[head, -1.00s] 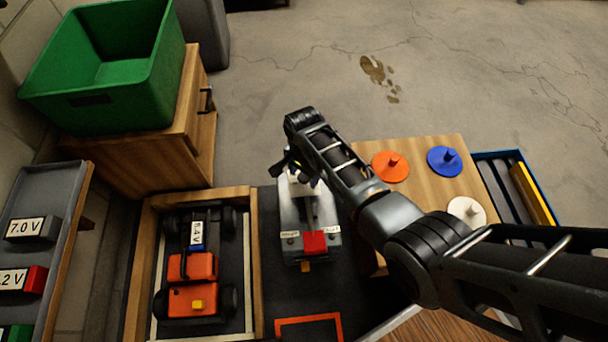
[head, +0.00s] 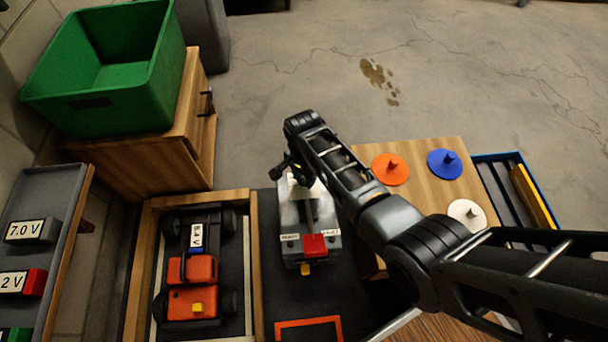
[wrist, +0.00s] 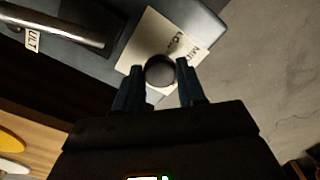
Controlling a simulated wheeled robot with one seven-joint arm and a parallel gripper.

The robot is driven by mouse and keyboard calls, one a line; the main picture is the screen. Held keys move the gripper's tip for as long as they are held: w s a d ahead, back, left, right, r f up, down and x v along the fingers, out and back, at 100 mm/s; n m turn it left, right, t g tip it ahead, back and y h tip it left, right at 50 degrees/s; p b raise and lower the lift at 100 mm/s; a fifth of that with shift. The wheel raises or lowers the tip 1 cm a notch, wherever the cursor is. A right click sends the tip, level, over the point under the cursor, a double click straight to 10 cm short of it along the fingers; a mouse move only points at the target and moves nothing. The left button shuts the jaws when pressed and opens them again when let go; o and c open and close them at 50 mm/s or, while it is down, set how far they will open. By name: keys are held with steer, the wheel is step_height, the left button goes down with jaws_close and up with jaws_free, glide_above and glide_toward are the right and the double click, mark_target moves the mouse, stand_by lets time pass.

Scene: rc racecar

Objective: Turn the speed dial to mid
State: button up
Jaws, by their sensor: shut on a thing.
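In the head view my gripper (head: 297,178) is at the far end of the grey device (head: 288,215), and my arm partly covers that end. The dial is hidden there. I cannot make out a pointer on the knob.
A red block (head: 314,245) sits at the device's near end. An orange car (head: 192,270) lies in a wooden tray (head: 254,260) to the left. Orange, blue and white discs are on a wooden board (head: 420,165) to the right. A green bin (head: 105,75) stands back left.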

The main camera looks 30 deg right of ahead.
mark_target(304, 179)
steer(key=m+p, duration=0.2)
steer(key=m, duration=0.1)
steer(key=shift+r+m, duration=0.1)
steer(key=shift+m, duration=0.3)
steer(key=m+p, duration=0.1)
steer(key=m, duration=0.3)
steer(key=shift+m+p, duration=0.3)
steer(key=shift+m, duration=0.1)
steer(key=o, duration=1.1)
steer(key=shift+c, duration=0.2)
steer(key=shift+r+p, duration=2.15)
steer(key=shift+r, duration=1.65)
